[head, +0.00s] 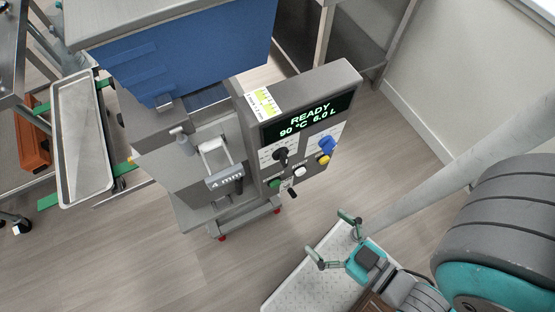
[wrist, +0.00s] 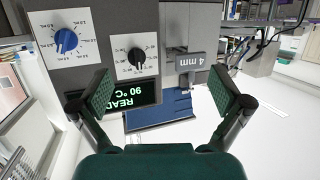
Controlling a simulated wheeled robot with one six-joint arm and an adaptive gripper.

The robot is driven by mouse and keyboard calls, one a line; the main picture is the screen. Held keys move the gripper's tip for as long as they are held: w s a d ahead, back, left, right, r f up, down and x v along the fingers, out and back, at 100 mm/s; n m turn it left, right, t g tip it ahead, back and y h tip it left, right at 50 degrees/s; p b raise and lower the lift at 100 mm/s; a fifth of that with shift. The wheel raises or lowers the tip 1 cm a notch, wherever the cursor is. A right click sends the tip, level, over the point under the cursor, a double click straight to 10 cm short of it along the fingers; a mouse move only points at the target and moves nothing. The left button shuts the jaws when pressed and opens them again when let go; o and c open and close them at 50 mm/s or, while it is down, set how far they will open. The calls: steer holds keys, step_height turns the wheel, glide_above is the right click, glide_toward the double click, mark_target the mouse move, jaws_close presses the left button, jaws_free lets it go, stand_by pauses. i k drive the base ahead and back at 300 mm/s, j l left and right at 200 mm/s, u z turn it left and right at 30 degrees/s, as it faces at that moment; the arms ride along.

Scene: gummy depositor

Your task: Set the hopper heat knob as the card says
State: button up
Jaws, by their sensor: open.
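The grey control box (head: 330,82) of the depositor has a display (head: 307,118) reading "READY 90 °C 6.0 L". A black knob (head: 281,155) sits on a white dial plate below the display; it also shows in the wrist view (wrist: 136,57), where the picture is upside down. Its dial numbers are too small to read surely. A blue knob (head: 327,143) is to its right, on a dial marked in mL. A white and yellow-green card (head: 262,103) lies at the box's upper left; its text is unreadable. My gripper (head: 333,238) is open and empty, apart from the panel, facing it.
Green (head: 274,183), white (head: 300,172) and yellow (head: 323,160) buttons sit low on the panel. A "4 mm" plate (head: 225,181) is left of the panel. The blue hopper (head: 190,55) stands behind. A long tray (head: 80,135) is at left.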

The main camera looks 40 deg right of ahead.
mark_target(281, 154)
steer(key=k+z, duration=0.1)
steer(key=k+j, duration=0.45)
steer(key=j, duration=0.25)
steer(key=k+j, duration=0.25)
